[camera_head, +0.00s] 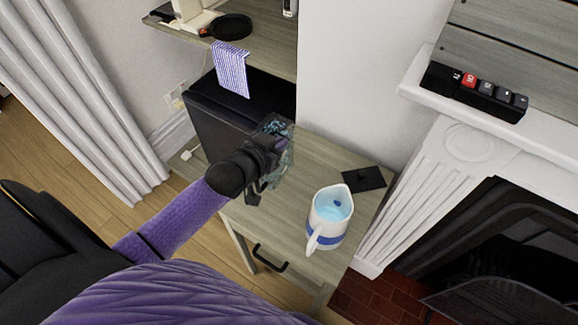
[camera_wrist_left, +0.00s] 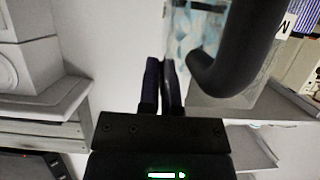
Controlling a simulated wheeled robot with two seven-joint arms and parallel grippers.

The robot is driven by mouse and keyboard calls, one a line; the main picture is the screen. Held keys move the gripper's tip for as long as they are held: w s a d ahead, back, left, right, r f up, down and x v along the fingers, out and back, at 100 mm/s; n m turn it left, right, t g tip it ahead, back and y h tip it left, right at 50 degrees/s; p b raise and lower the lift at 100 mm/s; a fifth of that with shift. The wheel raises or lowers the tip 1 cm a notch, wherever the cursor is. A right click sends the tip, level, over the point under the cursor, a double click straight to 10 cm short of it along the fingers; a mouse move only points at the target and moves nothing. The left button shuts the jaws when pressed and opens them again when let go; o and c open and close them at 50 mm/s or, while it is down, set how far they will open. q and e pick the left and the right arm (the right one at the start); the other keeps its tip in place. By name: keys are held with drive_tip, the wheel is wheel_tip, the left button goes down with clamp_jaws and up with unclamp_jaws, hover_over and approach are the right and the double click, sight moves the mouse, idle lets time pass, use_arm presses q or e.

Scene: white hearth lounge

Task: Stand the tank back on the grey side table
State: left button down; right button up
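The tank (camera_head: 284,152) is a clear container with bluish contents, at the left part of the grey side table (camera_head: 290,220) in the head view. In the left wrist view the tank (camera_wrist_left: 200,38) is close, with a thick black curved handle (camera_wrist_left: 215,82). My left gripper (camera_head: 272,150) is at the tank, its black body covering part of it. Its fingers (camera_wrist_left: 160,62) are close together at the tank's edge beside the handle and look shut on it; the exact grip is partly hidden. I cannot tell whether the tank touches the table. My right gripper is not in view.
A white jug (camera_head: 325,240) with a blue band and bluish liquid stands on the table, right of the gripper. A flat black pad (camera_head: 364,179) lies behind it.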

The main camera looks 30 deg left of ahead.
use_arm(q)
wheel_tip(320, 180, down, 4)
drive_tip(key=shift+r+b, duration=0.15)
drive_tip(key=shift+b, duration=0.6)
drive_tip(key=c, duration=1.3)
unclamp_jaws()
drive_tip(key=shift+f, duration=0.2)
drive_tip(key=o, duration=0.5)
